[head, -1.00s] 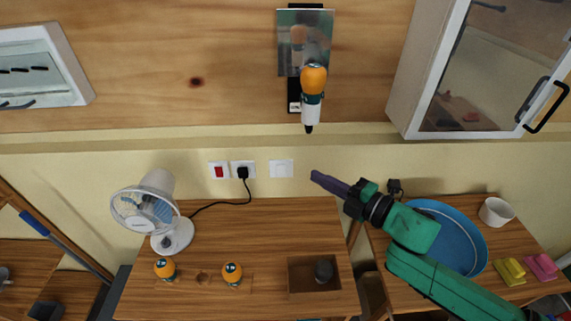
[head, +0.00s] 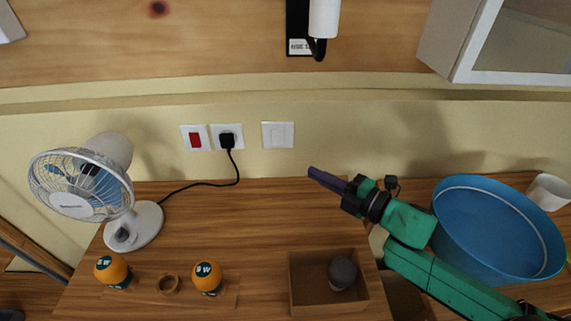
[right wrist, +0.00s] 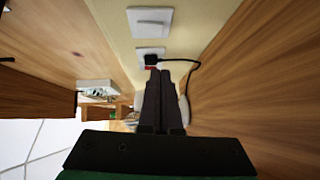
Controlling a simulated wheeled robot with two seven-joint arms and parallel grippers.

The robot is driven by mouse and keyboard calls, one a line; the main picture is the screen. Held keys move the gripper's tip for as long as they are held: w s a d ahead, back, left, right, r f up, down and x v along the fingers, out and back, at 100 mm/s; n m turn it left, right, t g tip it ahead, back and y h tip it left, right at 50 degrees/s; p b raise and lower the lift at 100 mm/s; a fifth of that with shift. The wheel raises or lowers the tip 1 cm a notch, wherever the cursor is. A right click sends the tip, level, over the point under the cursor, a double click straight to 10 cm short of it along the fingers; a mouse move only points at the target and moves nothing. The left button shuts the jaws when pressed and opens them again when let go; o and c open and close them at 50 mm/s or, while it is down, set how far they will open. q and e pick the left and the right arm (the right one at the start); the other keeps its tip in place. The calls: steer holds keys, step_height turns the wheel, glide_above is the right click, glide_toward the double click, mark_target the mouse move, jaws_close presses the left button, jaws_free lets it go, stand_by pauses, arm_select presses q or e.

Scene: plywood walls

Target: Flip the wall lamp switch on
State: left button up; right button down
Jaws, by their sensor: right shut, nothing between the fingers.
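A white wall switch plate (head: 278,135) is on the yellow wall above the desk; its rocker's position is too fine to tell. It also shows at the top of the right wrist view (right wrist: 150,22). To its left are a socket with a black plug (head: 228,139) and a red rocker switch (head: 195,138). My right gripper (head: 312,171) is shut and empty, below and right of the white switch plate and apart from it. Its dark fingers point toward the wall in the right wrist view (right wrist: 160,75). My left gripper is out of view.
A white fan (head: 82,186) stands on the desk (head: 245,225) at left. Two orange items (head: 112,270) and a wooden box (head: 307,285) are near the front. A blue basin (head: 497,228) is at right. A white cylinder (head: 323,18) hangs above on a black mount.

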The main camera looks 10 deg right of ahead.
steer(key=shift+s+r, duration=0.1)
steer(key=shift+r, duration=0.15)
steer(key=p, duration=0.2)
glide_toward(274, 145)
steer(key=a, duration=0.4)
steer(key=w, duration=0.2)
steer(key=w+p, duration=0.1)
steer(key=w, duration=0.1)
steer(key=shift+w+d+f, duration=0.1)
steer(key=shift+w+d, duration=0.05)
steer(key=shift+d, duration=0.1)
steer(key=shift+w+d+f, duration=0.1)
steer(key=shift+w+f, duration=0.05)
steer(key=shift+w, duration=0.1)
